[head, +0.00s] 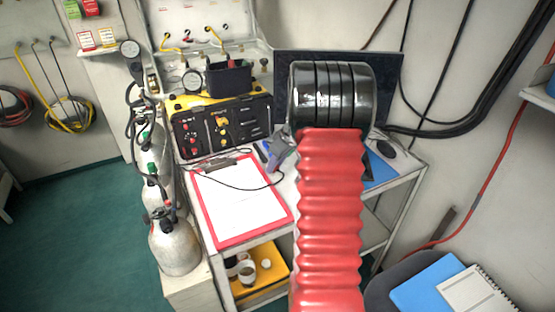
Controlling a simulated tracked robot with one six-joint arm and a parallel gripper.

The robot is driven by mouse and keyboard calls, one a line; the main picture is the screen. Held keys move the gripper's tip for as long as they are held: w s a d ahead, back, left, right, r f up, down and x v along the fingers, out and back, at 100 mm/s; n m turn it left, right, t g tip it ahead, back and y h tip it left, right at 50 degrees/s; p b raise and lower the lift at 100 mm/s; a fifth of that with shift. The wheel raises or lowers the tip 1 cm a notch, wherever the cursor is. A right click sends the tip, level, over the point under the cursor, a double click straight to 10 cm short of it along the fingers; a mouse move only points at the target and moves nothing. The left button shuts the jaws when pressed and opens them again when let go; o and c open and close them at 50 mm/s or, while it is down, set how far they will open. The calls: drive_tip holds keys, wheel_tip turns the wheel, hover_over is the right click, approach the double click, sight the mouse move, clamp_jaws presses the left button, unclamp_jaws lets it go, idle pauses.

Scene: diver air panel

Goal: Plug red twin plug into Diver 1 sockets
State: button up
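The diver air panel (222,126) is a black-faced case with yellow edges at the back of the table. It has small red fittings (192,142) at its left and yellow fittings (222,128) in its middle. They are too small to tell plug from socket, and I cannot pick out the red twin plug for sure. My red-sleeved arm reaches in front of the table's right part. A grey part of my gripper (281,148) shows at the arm's left, right of the panel. Its fingertips are not clear, and the arm hides what lies behind it.
A red-edged clipboard (285,218) with white paper lies in front of the panel, a thin black cable (232,186) across it. A dark monitor (388,75) stands behind my arm. Gas cylinders (176,248) with hoses stand left. A black mouse (386,149) lies right.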

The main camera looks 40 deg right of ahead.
drive_tip(key=shift+c, duration=0.2)
clamp_jaws()
idle(0.6)
drive_tip(key=shift+r, duration=1.45)
idle(0.4)
